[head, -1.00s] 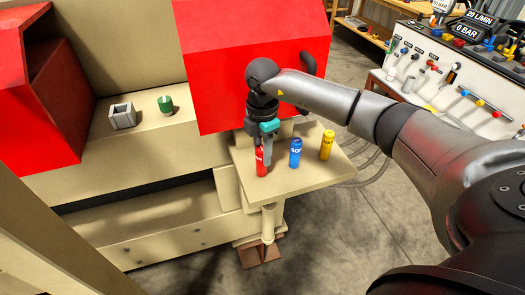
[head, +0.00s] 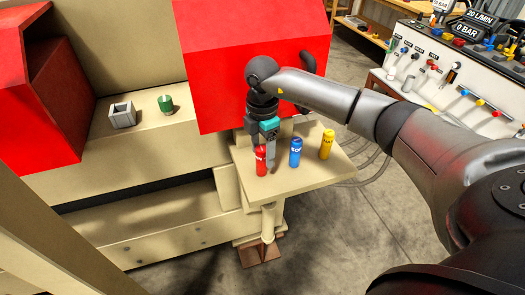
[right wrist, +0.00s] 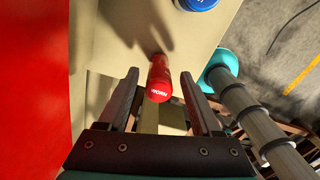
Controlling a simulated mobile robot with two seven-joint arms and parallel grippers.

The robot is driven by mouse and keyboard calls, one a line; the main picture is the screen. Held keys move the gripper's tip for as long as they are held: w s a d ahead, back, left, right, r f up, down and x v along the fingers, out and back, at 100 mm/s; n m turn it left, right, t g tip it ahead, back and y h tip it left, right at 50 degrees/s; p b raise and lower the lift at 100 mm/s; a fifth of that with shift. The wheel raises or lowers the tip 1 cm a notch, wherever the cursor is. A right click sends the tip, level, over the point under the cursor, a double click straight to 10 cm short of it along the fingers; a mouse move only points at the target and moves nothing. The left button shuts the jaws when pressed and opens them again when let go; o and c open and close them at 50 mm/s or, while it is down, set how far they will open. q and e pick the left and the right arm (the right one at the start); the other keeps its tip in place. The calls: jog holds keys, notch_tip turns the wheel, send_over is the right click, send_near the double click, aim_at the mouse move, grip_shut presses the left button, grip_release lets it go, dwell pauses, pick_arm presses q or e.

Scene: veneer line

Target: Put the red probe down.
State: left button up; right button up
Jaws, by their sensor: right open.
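The red probe (head: 261,160) stands upright on the small beige side table (head: 310,178), at the left of a row with the blue probe (head: 295,153) and the yellow probe (head: 327,144). My right gripper (head: 264,155) is open at the red probe. In the right wrist view the red probe (right wrist: 159,78) shows between the two spread fingers of my right gripper (right wrist: 158,82), with a gap on each side. The blue probe's end (right wrist: 198,3) shows at the top edge there. My left gripper is not in view.
A red machine hood (head: 255,65) rises just behind the table. A grey square holder (head: 122,114) and a green cup (head: 166,104) sit on the machine ledge at left. A panel with valves and gauges (head: 470,75) stands at the right.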

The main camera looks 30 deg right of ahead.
notch_tip(320, 180, up, 12)
jog(key=shift+b, duration=0.45)
jog(key=shift+f, duration=0.1)
